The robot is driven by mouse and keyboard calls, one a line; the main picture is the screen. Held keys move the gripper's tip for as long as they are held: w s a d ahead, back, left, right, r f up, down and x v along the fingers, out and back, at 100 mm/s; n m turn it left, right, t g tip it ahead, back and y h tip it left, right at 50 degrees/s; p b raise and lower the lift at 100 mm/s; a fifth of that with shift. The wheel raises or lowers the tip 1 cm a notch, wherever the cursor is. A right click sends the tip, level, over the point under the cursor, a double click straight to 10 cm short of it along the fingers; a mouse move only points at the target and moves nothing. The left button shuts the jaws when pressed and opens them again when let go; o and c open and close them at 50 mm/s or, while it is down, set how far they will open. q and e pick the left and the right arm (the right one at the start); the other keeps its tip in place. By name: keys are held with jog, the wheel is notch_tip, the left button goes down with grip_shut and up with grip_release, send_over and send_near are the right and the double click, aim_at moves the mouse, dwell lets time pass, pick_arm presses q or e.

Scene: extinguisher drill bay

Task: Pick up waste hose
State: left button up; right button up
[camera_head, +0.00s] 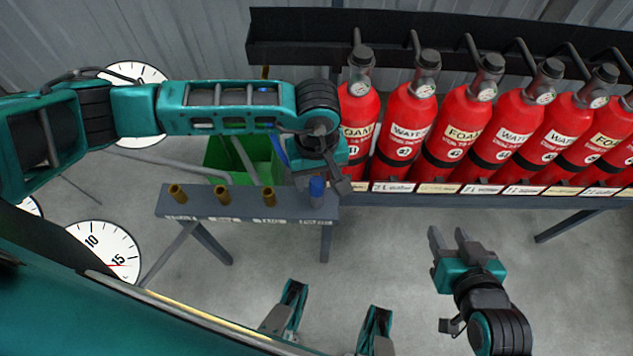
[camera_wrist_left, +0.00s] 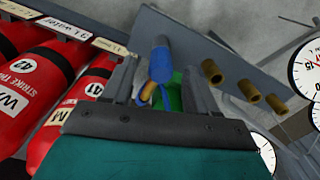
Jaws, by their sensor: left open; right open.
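A blue hose end with a grey tip (camera_wrist_left: 160,62) shows between the fingers of my left gripper (camera_wrist_left: 162,88) in the left wrist view; I take it as the waste hose. In the head view its blue part (camera_head: 317,186) stands at the right end of a low grey bench (camera_head: 170,208), in line with brass stubs. My left gripper (camera_head: 322,177) is open just above and around it, partly hiding it. I cannot tell whether the fingers touch it. A blue length also shows behind the gripper. My right gripper (camera_head: 449,238) is open and empty over the floor.
Several red extinguishers (camera_head: 405,125) stand in a rack right of the left gripper. A green bin (camera_head: 215,158) is behind the bench. Three brass stubs (camera_head: 222,194) stand on the bench. Dials (camera_head: 105,250) are at the left. Floor around the right gripper is clear.

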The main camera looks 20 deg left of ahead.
pick_arm(q)
notch_tip(320, 180, down, 3)
jog(key=shift+a+f, duration=0.1)
grip_shut()
dwell(0.6)
